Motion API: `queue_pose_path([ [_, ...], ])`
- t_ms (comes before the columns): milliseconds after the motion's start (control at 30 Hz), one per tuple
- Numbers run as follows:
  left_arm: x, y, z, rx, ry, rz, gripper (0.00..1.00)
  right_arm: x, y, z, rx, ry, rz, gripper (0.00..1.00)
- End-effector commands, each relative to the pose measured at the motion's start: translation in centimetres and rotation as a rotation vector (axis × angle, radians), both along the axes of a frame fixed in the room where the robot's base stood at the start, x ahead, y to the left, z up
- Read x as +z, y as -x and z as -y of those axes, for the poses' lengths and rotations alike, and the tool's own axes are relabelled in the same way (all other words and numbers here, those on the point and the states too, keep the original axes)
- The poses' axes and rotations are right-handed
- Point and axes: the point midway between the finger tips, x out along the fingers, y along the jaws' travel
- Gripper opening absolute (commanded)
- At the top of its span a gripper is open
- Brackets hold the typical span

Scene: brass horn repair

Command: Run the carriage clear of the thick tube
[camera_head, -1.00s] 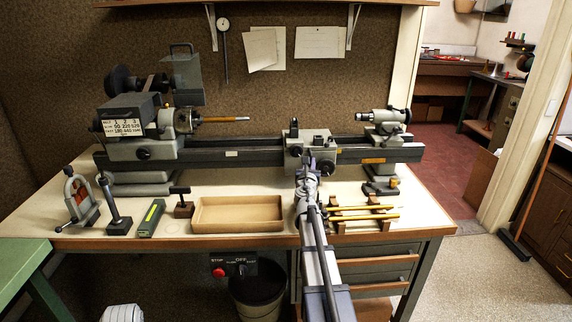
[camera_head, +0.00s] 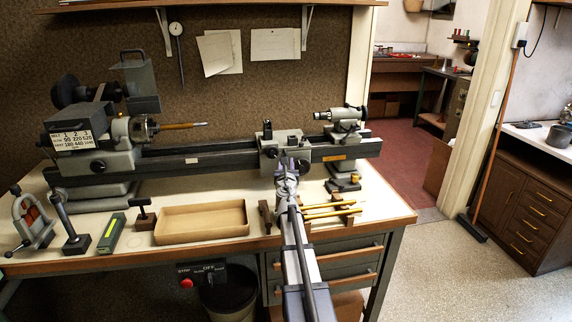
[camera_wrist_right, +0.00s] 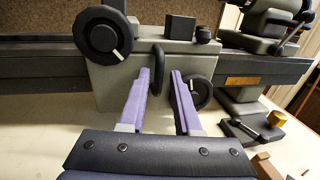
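The grey lathe carriage (camera_head: 291,147) sits on the dark bed, nearer the tailstock (camera_head: 344,124) than the headstock. The brass-coloured thick tube (camera_head: 175,127) sticks out of the headstock chuck, with a thin rod at its tip. A clear gap lies between that tip and the carriage. My right gripper (camera_head: 286,167) is at the carriage's front. In the right wrist view its purple fingers (camera_wrist_right: 158,76) are apart, with a black curved handle (camera_wrist_right: 158,62) between their tips. A large black handwheel (camera_wrist_right: 103,38) is on the left and a smaller knob (camera_wrist_right: 199,92) on the right. My left gripper is out of view.
On the bench, a shallow tray (camera_head: 203,236) and a rack of brass tubes (camera_head: 332,211) lie before the lathe. Several hand tools stand at the left, including a green block (camera_head: 111,233). The bed between carriage and tailstock has a short free stretch.

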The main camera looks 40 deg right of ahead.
Motion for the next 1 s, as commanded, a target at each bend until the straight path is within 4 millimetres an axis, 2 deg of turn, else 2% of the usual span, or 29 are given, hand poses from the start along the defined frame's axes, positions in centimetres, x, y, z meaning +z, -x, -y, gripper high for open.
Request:
queue_pose_path([
  [33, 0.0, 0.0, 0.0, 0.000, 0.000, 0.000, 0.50, 0.0, 0.0, 0.0, 0.001, 0.000, 0.000, 0.38],
  [100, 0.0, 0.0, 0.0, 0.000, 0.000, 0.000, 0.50, 0.0, -0.1, -0.1, 0.001, 0.000, 0.000, 0.45],
  [467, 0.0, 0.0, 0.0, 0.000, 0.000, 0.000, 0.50, 0.0, 0.3, -0.5, 0.003, 0.000, 0.000, 0.45],
  [1000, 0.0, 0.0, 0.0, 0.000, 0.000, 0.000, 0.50, 0.0, 5.6, -5.3, 0.002, 0.000, 0.000, 0.45],
])
